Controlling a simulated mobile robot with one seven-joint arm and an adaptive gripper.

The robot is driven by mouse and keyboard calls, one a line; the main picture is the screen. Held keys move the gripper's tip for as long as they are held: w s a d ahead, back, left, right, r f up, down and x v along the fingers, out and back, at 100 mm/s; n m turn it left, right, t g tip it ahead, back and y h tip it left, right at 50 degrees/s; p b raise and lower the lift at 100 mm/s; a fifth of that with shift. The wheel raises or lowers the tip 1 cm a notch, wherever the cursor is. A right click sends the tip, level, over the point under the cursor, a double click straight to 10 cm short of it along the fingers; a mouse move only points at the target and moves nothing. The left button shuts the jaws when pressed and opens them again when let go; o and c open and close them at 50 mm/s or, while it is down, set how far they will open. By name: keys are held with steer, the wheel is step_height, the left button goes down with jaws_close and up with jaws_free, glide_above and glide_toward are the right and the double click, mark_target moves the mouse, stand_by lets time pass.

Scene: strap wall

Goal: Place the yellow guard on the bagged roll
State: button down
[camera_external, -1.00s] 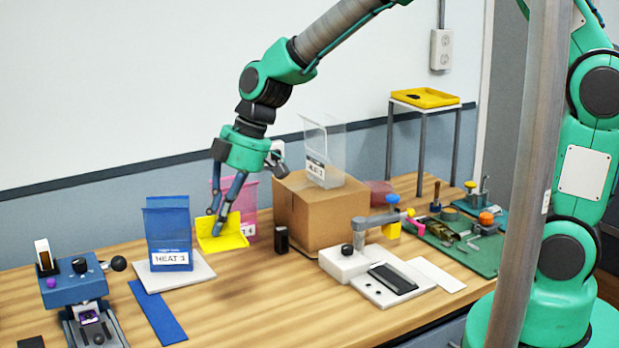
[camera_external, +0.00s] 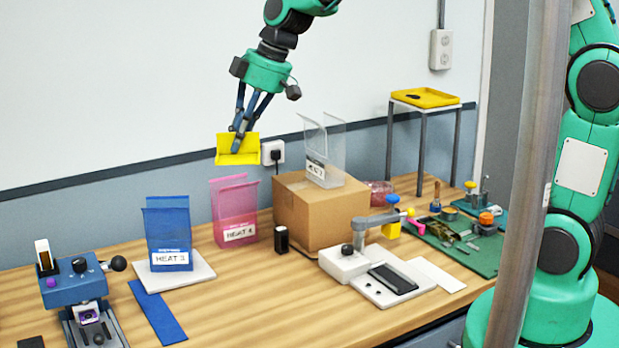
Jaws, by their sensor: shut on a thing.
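The yellow guard (camera_external: 224,157) is a bent bright-yellow piece. My gripper (camera_external: 241,143) points down and is shut on it, holding it high above the back of the bench, in front of the wall. No other thing touches the guard. A reddish, clear-wrapped lump (camera_external: 380,193) lies behind the right side of the cardboard box, partly hidden by it. It may be the bagged roll, but it is too small to be sure. The guard is well to its left and higher.
The cardboard box (camera_external: 318,222) carries a clear labelled holder (camera_external: 316,170). A pink holder (camera_external: 234,215) and a blue holder (camera_external: 168,240) stand to its left. A clamp-like fixture (camera_external: 385,225) stands in front. A yellow tray (camera_external: 426,98) sits on a tall stand.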

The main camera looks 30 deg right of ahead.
steer(key=w+d+m+t+h+p, duration=0.1)
steer(key=w+d+m, duration=0.45)
steer(key=d, duration=0.85)
steer(key=w+d+m+t+h+p, duration=0.1)
steer(key=w+d+m, duration=0.2)
steer(key=w+d, duration=0.75)
steer(key=s+d+m+h+p, duration=0.15)
steer(key=d+m, duration=0.25)
steer(key=d, duration=1.3)
steer(key=d+m+h+p, duration=0.15)
steer(key=d+m, duration=0.35)
steer(key=d, duration=1.1)
step_height(320, 180, down, 26)
steer(key=b, duration=0.1)
steer(key=shift+d+h, duration=0.3)
steer(key=shift+h, duration=0.1)
steer(key=shift+r+n, duration=0.1)
steer(key=shift+n, duration=0.15)
glide_above(375, 183)
steer(key=shift+f, duration=0.75)
